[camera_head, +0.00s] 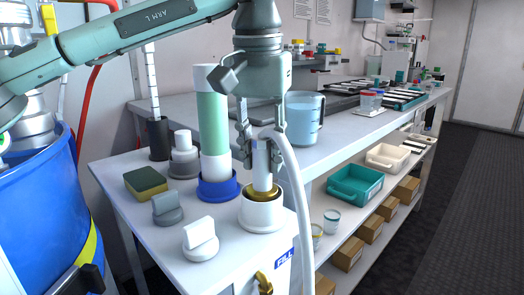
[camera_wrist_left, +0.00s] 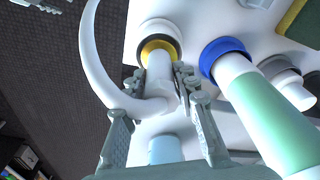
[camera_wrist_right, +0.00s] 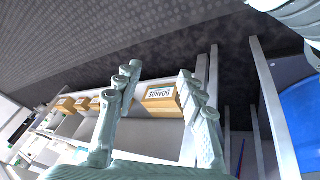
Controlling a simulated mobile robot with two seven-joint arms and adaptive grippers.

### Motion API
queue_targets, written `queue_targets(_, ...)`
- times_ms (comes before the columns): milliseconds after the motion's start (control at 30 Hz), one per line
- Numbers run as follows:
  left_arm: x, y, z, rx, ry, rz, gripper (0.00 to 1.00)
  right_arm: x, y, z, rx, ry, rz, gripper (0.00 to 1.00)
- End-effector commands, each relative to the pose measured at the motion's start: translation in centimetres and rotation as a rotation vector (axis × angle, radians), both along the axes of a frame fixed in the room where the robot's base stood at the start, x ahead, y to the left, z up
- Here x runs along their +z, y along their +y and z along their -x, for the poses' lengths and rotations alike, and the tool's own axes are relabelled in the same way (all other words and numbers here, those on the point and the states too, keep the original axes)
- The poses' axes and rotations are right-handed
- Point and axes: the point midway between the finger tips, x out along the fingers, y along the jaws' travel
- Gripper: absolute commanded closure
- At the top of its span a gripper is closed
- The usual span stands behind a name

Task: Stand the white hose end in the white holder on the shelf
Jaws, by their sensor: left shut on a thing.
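The white hose end (camera_head: 262,165) stands upright, with its white hose (camera_head: 298,190) curving over and down to the right. My left gripper (camera_head: 260,150) is shut on it. Its lower end meets the brass ring of a white round fitting (camera_head: 262,215) above a FILL label; how deep it sits is hidden. In the left wrist view the hose end (camera_wrist_left: 158,68) points into that brass ring (camera_wrist_left: 160,46). I cannot tell whether this fitting is the task's holder; no other white holder is clear. My right gripper (camera_wrist_right: 158,75) is open and empty, facing a lower shelf.
A green and white tube (camera_head: 212,125) stands in a blue collar (camera_head: 217,190) close left of my left gripper. Grey and white caps and a sponge (camera_head: 145,182) lie further left. A blue jug (camera_head: 303,115) stands behind. Teal bin (camera_head: 355,187) and boxes fill the lower shelves.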

Motion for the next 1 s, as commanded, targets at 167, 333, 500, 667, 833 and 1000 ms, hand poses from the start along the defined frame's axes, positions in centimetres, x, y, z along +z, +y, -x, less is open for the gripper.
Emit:
queue_targets(167,-0.5,0.0,0.0,0.000,-0.002,0.001,1.00,0.4,1.2,-1.7,0.029,-0.079,-0.023,0.60)
queue_targets(333,-0.9,0.0,0.0,0.001,-0.001,0.000,1.00,0.9,2.5,-3.3,0.058,-0.156,-0.048,0.60)
queue_targets(500,-1.3,0.0,0.0,0.001,-0.002,0.001,1.00,1.6,3.8,-4.9,0.085,-0.235,-0.073,0.60)
queue_targets(667,-1.6,0.0,0.0,0.001,-0.002,0.001,1.00,2.4,5.0,-6.2,0.108,-0.308,-0.097,0.60)
queue_targets(833,-2.0,0.0,0.0,0.001,-0.002,0.001,1.00,3.4,6.2,-7.5,0.132,-0.386,-0.124,0.60)
queue_targets(1000,-2.4,0.0,0.0,0.001,-0.002,0.002,1.00,4.5,7.5,-8.7,0.155,-0.464,-0.151,0.60)
